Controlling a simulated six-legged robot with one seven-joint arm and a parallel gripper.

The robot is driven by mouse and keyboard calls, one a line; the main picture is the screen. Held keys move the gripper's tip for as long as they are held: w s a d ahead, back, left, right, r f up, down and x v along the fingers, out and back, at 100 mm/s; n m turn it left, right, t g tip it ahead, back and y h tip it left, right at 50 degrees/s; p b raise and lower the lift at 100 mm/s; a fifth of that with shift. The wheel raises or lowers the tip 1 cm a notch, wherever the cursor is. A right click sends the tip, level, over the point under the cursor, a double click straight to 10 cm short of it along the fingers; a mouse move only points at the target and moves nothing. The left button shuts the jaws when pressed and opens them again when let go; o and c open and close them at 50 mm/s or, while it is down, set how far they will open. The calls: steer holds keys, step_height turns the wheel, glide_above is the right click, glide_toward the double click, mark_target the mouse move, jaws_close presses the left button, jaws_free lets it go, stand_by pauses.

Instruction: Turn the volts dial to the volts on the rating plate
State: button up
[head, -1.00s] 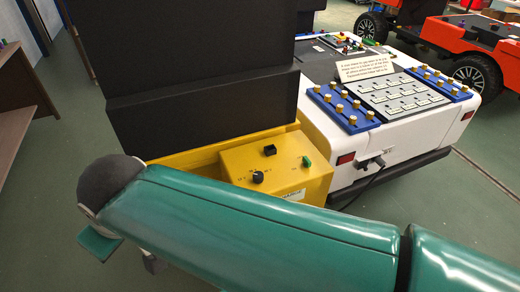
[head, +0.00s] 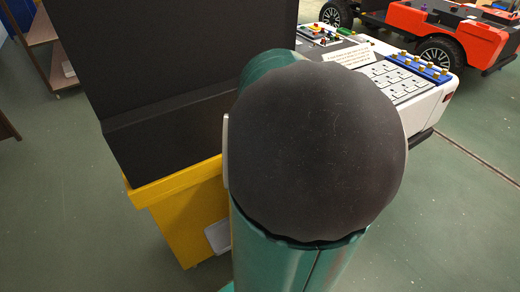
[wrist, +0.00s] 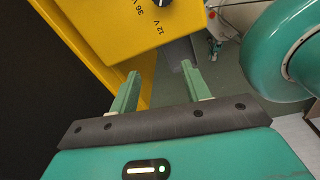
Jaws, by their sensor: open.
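The volts dial (wrist: 177,5) is a dark knob at the top edge of the wrist view, partly cut off. It sits on the yellow charger box (wrist: 115,20), with "36 V" and "12 V" printed near it. Which mark the dial points to I cannot tell. My gripper (wrist: 160,72) is open and empty, its two green fingers below the dial in the picture and apart from it. In the head view my arm hides the dial and the box's control face; a yellow side (head: 180,225) shows. I cannot make out a rating plate in either current view.
A tall black panel (head: 190,70) rises from the yellow unit. A white cart (head: 440,95) with blue terminal strips and a card stands behind my arm. A red wheeled cart (head: 480,40) is further back. Green floor is clear at left and lower right.

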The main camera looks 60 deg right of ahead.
steer(key=s+d, duration=0.1)
steer(key=s, duration=0.1)
steer(key=s+d+f+n, duration=0.1)
steer(key=d, duration=0.1)
steer(key=s+d+f+n+g, duration=0.1)
steer(key=s+d, duration=0.1)
steer(key=shift+s, duration=0.3)
steer(key=shift+a+f, duration=0.1)
steer(key=shift+f, duration=0.15)
step_height(320, 180, down, 8)
steer(key=shift+f, duration=0.2)
steer(key=c, duration=0.6)
